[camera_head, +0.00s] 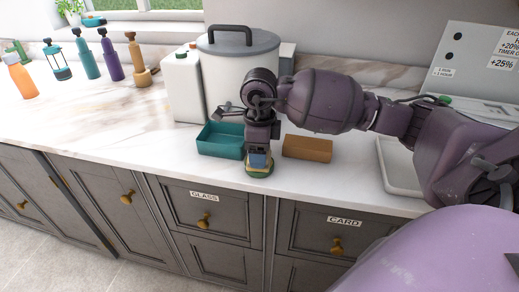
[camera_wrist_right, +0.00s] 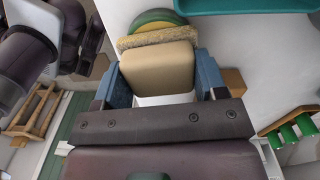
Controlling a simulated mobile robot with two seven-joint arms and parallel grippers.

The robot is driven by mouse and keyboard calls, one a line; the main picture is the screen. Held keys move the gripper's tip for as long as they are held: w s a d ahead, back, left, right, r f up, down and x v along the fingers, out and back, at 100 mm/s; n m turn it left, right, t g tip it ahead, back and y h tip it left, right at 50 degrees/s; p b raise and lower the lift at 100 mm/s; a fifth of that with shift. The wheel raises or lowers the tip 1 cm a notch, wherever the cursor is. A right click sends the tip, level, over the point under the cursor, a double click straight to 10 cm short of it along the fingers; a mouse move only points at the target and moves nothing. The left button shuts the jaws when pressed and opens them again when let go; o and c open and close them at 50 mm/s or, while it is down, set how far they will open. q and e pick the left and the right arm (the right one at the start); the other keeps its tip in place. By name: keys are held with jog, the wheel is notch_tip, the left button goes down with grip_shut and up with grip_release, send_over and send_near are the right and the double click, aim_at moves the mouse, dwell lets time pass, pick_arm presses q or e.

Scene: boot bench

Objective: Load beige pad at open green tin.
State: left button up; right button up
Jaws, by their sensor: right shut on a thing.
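My right gripper (camera_head: 258,158) points down at the counter's front edge. In the wrist view its blue fingers (camera_wrist_right: 160,82) are shut on the sides of the beige pad's block (camera_wrist_right: 158,68), which has a fuzzy tan strip (camera_wrist_right: 158,38) at its far end. The green tin (camera_head: 259,174) sits on the counter directly under the gripper. My left gripper is not in view.
Several colored bottles stand far left. The counter's front left is clear.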

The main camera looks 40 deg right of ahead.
jog(key=shift+r+p, duration=1.5)
jog(key=shift+r, duration=2)
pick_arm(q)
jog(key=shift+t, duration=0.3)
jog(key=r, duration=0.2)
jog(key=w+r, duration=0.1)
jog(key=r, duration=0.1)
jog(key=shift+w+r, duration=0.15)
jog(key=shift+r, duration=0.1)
